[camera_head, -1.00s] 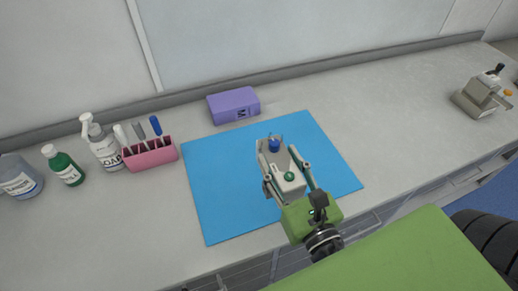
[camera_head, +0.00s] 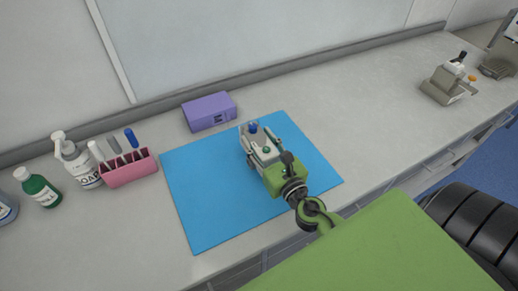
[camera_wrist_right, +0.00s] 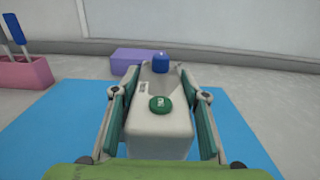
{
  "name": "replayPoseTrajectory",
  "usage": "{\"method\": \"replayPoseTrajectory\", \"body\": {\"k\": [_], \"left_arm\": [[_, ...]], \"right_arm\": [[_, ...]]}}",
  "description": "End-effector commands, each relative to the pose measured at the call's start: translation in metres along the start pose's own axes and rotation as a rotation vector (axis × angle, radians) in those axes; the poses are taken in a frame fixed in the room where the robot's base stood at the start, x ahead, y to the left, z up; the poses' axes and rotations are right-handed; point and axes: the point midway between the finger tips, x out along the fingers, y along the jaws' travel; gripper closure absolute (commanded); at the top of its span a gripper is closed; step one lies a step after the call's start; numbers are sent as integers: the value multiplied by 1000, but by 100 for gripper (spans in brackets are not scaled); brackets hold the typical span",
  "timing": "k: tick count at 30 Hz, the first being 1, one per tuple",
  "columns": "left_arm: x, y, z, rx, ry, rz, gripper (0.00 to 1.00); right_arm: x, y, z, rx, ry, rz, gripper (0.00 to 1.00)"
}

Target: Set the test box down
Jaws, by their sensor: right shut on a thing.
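The test box (camera_head: 266,154) is a small whitish box with a round green knob on top and a blue-capped part at its far end. My right gripper (camera_head: 262,150) is shut on it, with one finger along each side. The box also shows in the right wrist view (camera_wrist_right: 158,132), between the two fingers of my right gripper (camera_wrist_right: 160,108). It is over the blue mat (camera_head: 205,205), towards the mat's back right. Its underside is hidden, so I cannot tell whether it touches the mat. My left gripper is not in view.
A purple box (camera_head: 209,112) stands behind the mat. A pink holder (camera_head: 130,170) with pens, a soap bottle (camera_head: 78,163) and a green bottle (camera_head: 40,188) stand at the left. A grey-beige device (camera_head: 446,84) is far right. The mat's left part is bare.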

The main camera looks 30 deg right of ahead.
Motion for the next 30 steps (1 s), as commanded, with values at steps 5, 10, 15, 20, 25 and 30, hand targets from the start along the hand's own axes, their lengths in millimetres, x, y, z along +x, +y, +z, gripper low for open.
{"method": "replayPoseTrajectory", "body": {"k": [5,10,15,20,25,30], "left_arm": [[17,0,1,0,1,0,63],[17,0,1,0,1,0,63],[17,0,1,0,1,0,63],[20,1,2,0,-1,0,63],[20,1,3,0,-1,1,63],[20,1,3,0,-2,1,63]], "right_arm": [[1,-1,-29,-2,0,0,91],[1,0,-31,-1,-2,1,91],[1,0,-31,-1,-2,0,91],[1,0,-35,-1,1,1,49],[1,0,-35,-1,1,1,42],[1,0,-35,-1,1,1,42]]}}
